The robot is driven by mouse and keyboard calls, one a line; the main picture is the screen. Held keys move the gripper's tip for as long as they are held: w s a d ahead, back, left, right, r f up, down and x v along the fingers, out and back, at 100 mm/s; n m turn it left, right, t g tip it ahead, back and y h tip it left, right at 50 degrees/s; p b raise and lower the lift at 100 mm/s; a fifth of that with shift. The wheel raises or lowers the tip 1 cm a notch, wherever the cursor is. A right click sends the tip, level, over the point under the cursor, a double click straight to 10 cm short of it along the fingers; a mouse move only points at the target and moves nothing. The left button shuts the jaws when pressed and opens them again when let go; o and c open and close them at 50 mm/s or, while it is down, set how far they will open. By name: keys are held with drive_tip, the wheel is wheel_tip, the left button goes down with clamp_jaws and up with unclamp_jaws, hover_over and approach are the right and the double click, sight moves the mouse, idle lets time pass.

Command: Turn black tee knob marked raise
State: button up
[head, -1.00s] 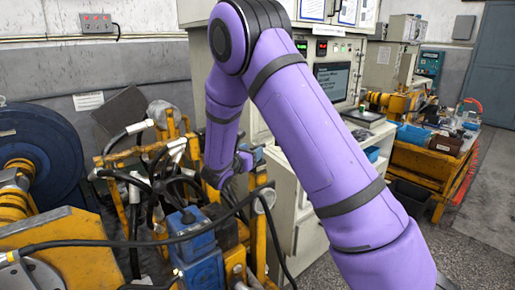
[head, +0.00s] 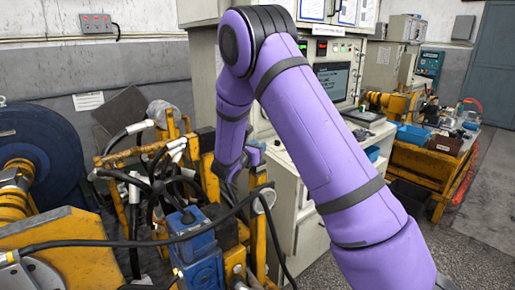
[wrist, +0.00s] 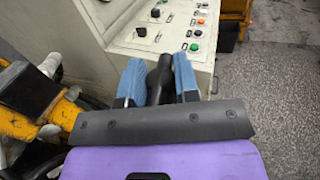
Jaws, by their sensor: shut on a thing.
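My gripper (wrist: 158,82) is at the front of the sloped control panel. Its two blue fingers stand on either side of a black knob-like piece (wrist: 160,75) and are shut on it. This piece looks like the black tee knob. Its lower part and any "raise" marking are hidden or too small to read. In the head view my purple arm reaches down to the panel side of the cabinet, and the knob is hidden there.
The control panel (wrist: 120,35) carries other black knobs (wrist: 141,31), a green button (wrist: 194,47) and several small buttons. The yellow frame (head: 130,215) with black hoses and a blue block (head: 195,240) stands close on the left. Grey floor (wrist: 265,85) is open at right.

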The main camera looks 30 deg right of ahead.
drive_tip(key=shift+n+t+y, duration=0.3)
drive_tip(key=shift+t, duration=0.1)
drive_tip(key=o, duration=0.9)
drive_tip(key=v, duration=1)
drive_tip(key=shift+s+a, duration=0.25)
drive_tip(key=shift+a, duration=0.05)
